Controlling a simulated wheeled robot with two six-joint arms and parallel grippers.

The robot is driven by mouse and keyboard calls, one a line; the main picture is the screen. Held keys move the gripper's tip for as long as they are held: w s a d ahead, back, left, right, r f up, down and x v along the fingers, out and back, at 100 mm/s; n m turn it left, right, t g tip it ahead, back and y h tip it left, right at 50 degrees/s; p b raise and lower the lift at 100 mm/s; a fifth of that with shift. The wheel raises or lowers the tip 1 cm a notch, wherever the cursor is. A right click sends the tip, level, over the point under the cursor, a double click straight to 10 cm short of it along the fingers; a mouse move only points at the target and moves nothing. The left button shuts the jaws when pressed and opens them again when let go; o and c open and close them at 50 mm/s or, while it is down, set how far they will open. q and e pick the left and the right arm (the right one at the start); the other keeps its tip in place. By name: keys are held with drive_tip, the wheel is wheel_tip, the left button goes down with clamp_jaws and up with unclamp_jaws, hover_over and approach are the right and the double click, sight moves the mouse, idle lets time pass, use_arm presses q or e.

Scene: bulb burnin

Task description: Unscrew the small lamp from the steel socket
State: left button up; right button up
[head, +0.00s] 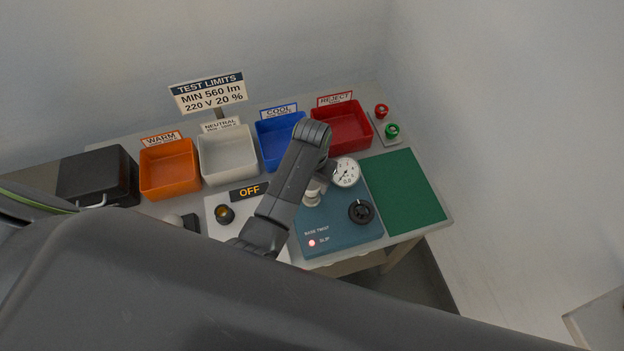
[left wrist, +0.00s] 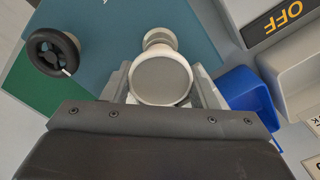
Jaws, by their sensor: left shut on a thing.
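My left gripper (left wrist: 162,90) has its two fingers on either side of a round, pale lamp (left wrist: 162,79), shut on it. The lamp's flat grey-white face points at the wrist camera and hides its base and whatever is beneath it. A smaller pale round part (left wrist: 159,38) shows just beyond the lamp; I cannot tell whether it is a socket. In the head view my left arm reaches over the blue fixture (head: 340,238), marked BASE TWIST and SLIP, and mostly hides the gripper. A whitish part (head: 312,192) shows beneath the wrist. My right gripper is not in view.
The fixture carries a black handwheel (head: 361,211), a dial gauge (head: 346,172) and a lit red SLIP light (head: 312,243). Behind are orange (head: 168,181), white (head: 228,168), blue (head: 268,150) and red (head: 345,140) bins. A display reads OFF (head: 249,191). The green mat (head: 404,190) is clear.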

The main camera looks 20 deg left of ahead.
use_arm(q)
drive_tip(key=shift+w, duration=0.1)
drive_tip(key=o, duration=0.9)
drive_tip(key=shift+c, duration=0.2)
drive_tip(key=m, duration=0.4)
drive_tip(key=shift+d, duration=0.1)
drive_tip(key=m, duration=0.5)
drive_tip(key=shift+s+m, duration=0.3)
drive_tip(key=shift+m, duration=0.1)
drive_tip(key=m, duration=0.6)
drive_tip(key=shift+s+m, duration=0.15)
drive_tip(key=shift+m, duration=0.15)
drive_tip(key=m, duration=0.6)
drive_tip(key=shift+s+d+m, duration=0.1)
drive_tip(key=shift+s+m, duration=0.05)
drive_tip(key=shift+m, duration=0.15)
